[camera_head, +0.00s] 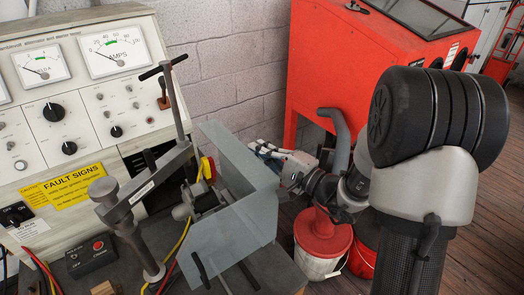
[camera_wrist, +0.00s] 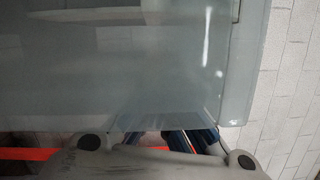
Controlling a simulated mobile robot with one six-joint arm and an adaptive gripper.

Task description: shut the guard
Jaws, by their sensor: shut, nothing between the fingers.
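The guard (camera_head: 232,232) is a bent grey sheet-metal cover on the bench at the centre of the head view. It stands tilted beside a small machine (camera_head: 203,200), whose parts show behind and to the left of it. In the wrist view the guard's grey panel (camera_wrist: 110,60) fills most of the picture, close ahead. My gripper (camera_head: 256,147) is at the guard's upper right edge. Its fingers are shut with nothing between them. The tips look very near the panel or touching it; I cannot tell which. The fingers show only partly in the wrist view (camera_wrist: 178,142).
A clamp post with a T-handle (camera_head: 175,100) stands left of the guard. The test panel (camera_head: 70,120) with gauges is behind it. A red cabinet (camera_head: 330,60) and a red-lidded bucket (camera_head: 322,235) stand to the right. Yellow and red wires lie on the bench.

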